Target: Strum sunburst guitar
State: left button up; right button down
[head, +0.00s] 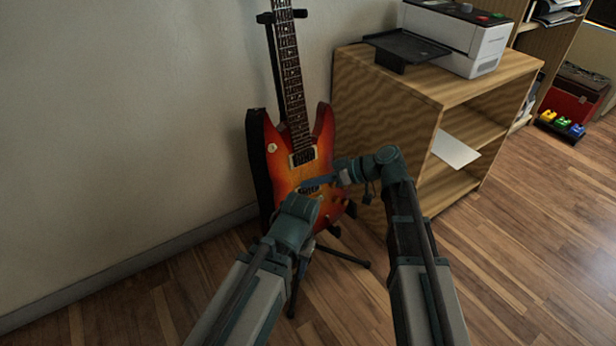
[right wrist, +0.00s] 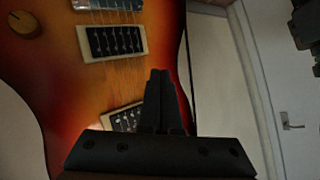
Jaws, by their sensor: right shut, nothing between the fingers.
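The sunburst guitar (head: 277,157) stands upright, leaning slightly, on a black stand (head: 333,256) against the wall. Its body is orange-red with dark edges. My right gripper (head: 316,183) reaches in from the right, in front of the lower body near the strings. In the right wrist view its shut, empty fingers (right wrist: 160,78) lie over the guitar body (right wrist: 62,72), beside the strings and between the two pickups' level. I cannot tell whether they touch it. My left arm comes up in front of the guitar's lower part; its jaws are hidden behind its own wrist.
A wooden shelf unit (head: 386,110) stands close to the right of the guitar, with a printer (head: 458,38) on top. The wall is close behind and left. Coloured pedals (head: 561,124) sit on the floor far right. The wooden floor is clear at right.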

jog(key=shift+w+a+f, duration=0.2)
jog(key=shift+w+a, duration=0.3)
jog(key=shift+w, duration=0.25)
dwell(1.2)
jog(key=shift+w+d, duration=0.6)
jog(key=shift+d, duration=0.25)
jog(key=shift+w+d, duration=0.55)
jog(key=shift+d, duration=0.25)
jog(key=shift+w, duration=0.1)
jog(key=shift+w+d, duration=0.55)
jog(key=shift+d, duration=0.2)
jog(key=shift+w+d, duration=0.5)
jog(key=shift+d, duration=0.25)
jog(key=shift+s, duration=0.1)
jog(key=shift+s+d+r, duration=0.2)
jog(key=shift+s+d, duration=0.4)
jog(key=shift+s, duration=0.15)
